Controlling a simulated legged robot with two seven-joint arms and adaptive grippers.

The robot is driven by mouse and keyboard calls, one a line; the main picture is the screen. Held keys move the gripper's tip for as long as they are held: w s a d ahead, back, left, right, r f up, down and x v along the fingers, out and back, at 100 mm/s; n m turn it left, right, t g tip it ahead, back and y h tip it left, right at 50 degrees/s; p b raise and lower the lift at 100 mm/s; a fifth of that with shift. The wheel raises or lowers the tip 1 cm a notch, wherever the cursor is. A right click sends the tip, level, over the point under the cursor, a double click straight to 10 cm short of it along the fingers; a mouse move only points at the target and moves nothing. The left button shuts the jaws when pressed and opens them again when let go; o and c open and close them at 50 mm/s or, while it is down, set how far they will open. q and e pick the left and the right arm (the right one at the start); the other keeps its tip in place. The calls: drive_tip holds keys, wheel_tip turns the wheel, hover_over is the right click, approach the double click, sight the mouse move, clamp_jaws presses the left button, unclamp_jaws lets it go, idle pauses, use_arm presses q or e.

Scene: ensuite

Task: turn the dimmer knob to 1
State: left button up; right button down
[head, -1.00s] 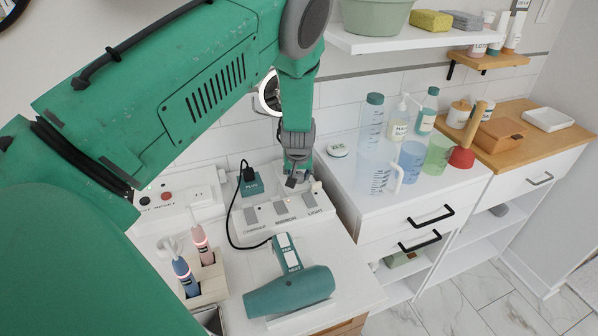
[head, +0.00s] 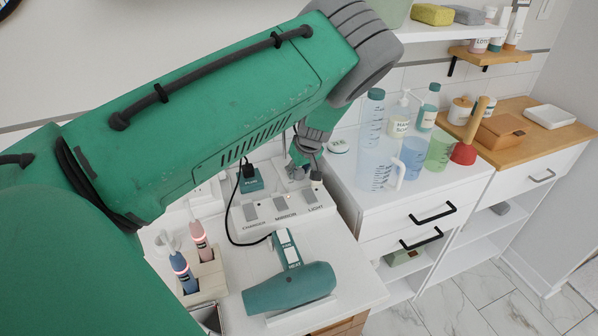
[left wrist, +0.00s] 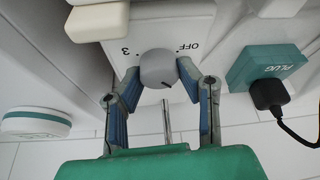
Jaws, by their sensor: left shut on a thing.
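The dimmer knob (left wrist: 157,69) is a round grey knob with a dark pointer line, set on a white plate (left wrist: 128,50). In the left wrist view the plate shows "3" left of the knob and "OFF" to its right, upside down. The pointer line lies at the knob's lower right in that view. A "1" mark cannot be made out. My left gripper (left wrist: 158,84) has its two blue-padded fingers on either side of the knob, shut on it. In the head view the left gripper (head: 304,172) is at the back of the switch panel, and the knob cannot be made out there. My right gripper is not in view.
The switch panel (head: 265,226) has rockers labelled charger, mirror and light. A black plug and cable (head: 232,215) run beside the teal plug block (head: 251,184).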

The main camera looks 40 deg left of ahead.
use_arm(q)
drive_tip(key=shift+d+f, duration=0.1)
drive_tip(key=shift+d, duration=0.05)
drive_tip(key=o, duration=1.1)
drive_tip(key=shift+o, duration=0.2)
drive_tip(key=v, duration=1.2)
drive_tip(key=shift+w, duration=0.15)
